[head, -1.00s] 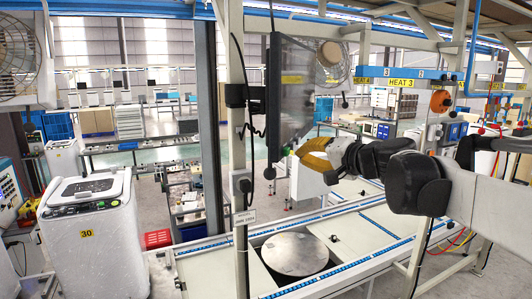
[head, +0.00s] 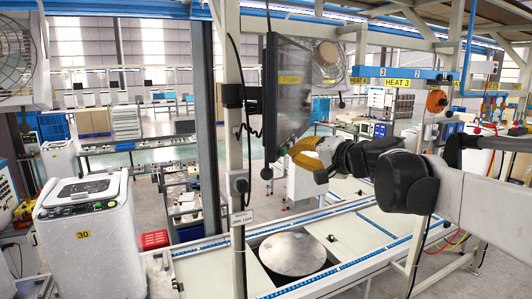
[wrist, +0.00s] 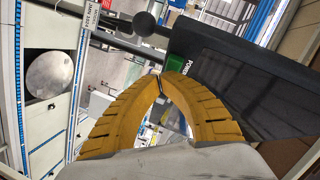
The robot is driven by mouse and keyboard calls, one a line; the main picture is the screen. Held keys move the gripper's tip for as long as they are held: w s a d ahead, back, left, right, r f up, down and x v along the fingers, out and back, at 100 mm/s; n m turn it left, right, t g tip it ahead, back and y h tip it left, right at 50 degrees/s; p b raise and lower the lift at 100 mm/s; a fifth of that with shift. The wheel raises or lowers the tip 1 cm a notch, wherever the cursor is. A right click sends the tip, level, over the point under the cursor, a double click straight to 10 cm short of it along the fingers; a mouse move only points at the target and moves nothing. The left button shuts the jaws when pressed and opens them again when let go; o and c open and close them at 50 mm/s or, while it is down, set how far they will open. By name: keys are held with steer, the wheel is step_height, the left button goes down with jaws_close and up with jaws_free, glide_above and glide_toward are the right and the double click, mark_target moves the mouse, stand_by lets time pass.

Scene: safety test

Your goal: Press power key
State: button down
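A dark flat panel hangs from the frame in the head view (head: 306,85) and fills the upper right of the wrist view (wrist: 245,85). At its near corner in the wrist view is a green patch, the power key (wrist: 177,63), with a partly hidden label beside it that seems to read "POWER". My gripper (wrist: 161,80) has two ridged yellow fingers whose tips meet, with nothing between them. The tips appear just below the green patch; I cannot tell whether they touch it. In the head view my gripper (head: 288,149) is by the panel's lower edge.
A white frame post (head: 233,130) stands left of the panel. Below runs a conveyor line with a round metal plate (head: 292,254). A white washing machine (head: 85,245) stands at left. A dark ball knob (wrist: 145,24) is near the panel corner.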

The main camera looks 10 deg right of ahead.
steer(key=shift+a, duration=0.15)
stand_by(0.5)
steer(key=shift+w+a, duration=0.2)
steer(key=shift+a, duration=0.05)
steer(key=shift+d, duration=0.1)
steer(key=shift+s+d, duration=0.2)
steer(key=shift+d, duration=0.05)
stand_by(0.4)
steer(key=s+d, duration=0.2)
steer(key=d, duration=0.3)
steer(key=shift+s+d, duration=0.2)
steer(key=shift+s, duration=0.2)
